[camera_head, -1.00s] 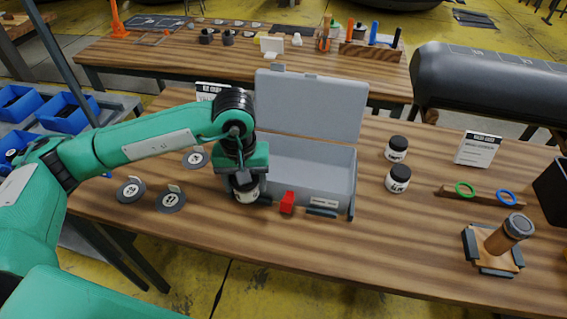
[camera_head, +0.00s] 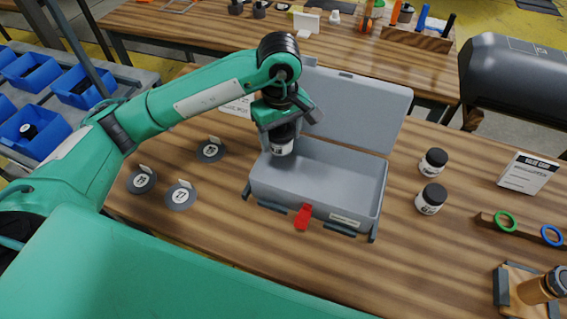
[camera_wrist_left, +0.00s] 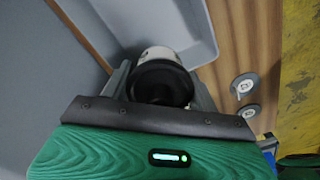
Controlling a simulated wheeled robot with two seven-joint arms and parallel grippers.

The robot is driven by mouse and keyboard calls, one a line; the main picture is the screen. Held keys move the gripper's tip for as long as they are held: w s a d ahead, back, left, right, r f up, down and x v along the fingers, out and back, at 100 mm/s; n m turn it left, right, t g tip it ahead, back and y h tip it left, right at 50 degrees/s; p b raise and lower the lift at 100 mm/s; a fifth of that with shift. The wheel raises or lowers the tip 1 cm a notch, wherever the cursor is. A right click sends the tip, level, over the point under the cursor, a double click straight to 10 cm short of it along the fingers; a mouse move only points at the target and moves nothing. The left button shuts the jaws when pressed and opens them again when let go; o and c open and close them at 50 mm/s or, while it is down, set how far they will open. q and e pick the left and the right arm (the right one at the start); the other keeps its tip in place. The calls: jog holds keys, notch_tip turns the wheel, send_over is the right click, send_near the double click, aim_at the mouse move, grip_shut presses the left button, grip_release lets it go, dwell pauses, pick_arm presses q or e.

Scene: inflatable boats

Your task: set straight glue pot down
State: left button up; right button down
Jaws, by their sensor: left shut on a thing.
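My left gripper (camera_head: 280,127) is shut on a glue pot (camera_head: 282,146), a small white jar with a black lid. It holds the pot at the back left corner of the open grey case (camera_head: 262,183), at the height of its rim or above. The pot looks slightly tilted in the head view. In the left wrist view the pot's black lid (camera_wrist_left: 160,84) sits between the fingers, with the case's inside beyond it. I cannot tell whether the pot touches the case. My right gripper is out of view.
Two similar jars (camera_head: 432,199) stand right of the case. Round numbered discs (camera_head: 180,195) lie on the table to its left. A red latch (camera_head: 303,216) sticks out at the case's front. The case's raised lid (camera_head: 355,110) stands behind. The case floor looks empty.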

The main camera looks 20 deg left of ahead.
pick_arm(q)
notch_tip(320, 180, down, 7)
jog(key=shift+r+p, duration=0.1)
jog(key=shift+p, duration=0.3)
jog(key=shift+f, duration=0.55)
notch_tip(320, 180, down, 3)
jog(key=shift+f+p, duration=0.2)
jog(key=shift+p, duration=0.1)
jog(key=shift+f, duration=0.15)
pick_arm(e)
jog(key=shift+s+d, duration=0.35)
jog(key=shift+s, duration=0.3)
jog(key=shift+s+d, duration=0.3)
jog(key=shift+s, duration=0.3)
pick_arm(q)
jog(key=shift+f, duration=0.2)
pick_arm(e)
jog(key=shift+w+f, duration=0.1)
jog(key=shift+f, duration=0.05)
